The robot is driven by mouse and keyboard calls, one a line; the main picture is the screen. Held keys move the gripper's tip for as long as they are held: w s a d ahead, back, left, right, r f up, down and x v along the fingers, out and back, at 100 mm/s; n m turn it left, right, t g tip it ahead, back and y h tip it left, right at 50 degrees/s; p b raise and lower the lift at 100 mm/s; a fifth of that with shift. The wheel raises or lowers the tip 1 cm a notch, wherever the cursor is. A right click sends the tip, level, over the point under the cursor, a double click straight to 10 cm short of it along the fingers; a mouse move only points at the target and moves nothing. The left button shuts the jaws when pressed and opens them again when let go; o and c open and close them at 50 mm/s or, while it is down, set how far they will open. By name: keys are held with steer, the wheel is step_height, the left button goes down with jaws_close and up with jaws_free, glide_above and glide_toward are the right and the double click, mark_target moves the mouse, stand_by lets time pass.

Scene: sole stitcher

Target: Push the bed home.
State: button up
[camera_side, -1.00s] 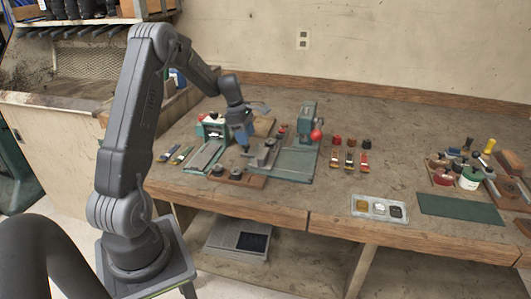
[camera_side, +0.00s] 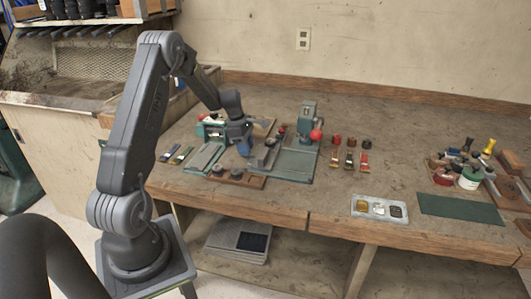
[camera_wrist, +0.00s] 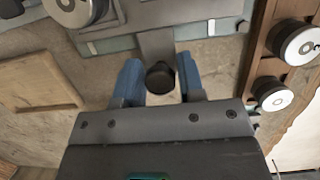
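The stitcher (camera_side: 307,122), blue-green with a red knob, stands on a green base plate (camera_side: 292,166) in the side view. What looks like its grey bed (camera_side: 265,152) lies on the left of that plate. My gripper (camera_side: 244,150) points down just left of the bed. In the wrist view, my gripper (camera_wrist: 158,62) has its two blue fingers apart, one either side of a dark round knob (camera_wrist: 160,80). The knob sits on the end of a grey bar (camera_wrist: 157,45) running up to a grey plate. I cannot tell whether the fingers touch the knob.
A wooden rack with round spools (camera_side: 236,178) lies in front of my gripper; it also shows right in the wrist view (camera_wrist: 257,70). A second green-based fixture (camera_side: 205,158) is left. Coloured pieces (camera_side: 350,160) and a tray (camera_side: 379,208) lie right. The bench's middle is fairly clear.

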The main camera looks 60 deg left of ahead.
mark_target(258, 153)
steer(key=shift+c, duration=0.6)
steer(key=shift+w+d, duration=1.4)
steer(key=shift+w, duration=0.05)
steer(key=shift+w+d, duration=0.1)
steer(key=shift+w+d, duration=1.3)
steer(key=shift+w, duration=0.05)
steer(key=shift+w+d+r, duration=0.1)
steer(key=shift+w+d, duration=1.25)
steer(key=o, duration=0.5)
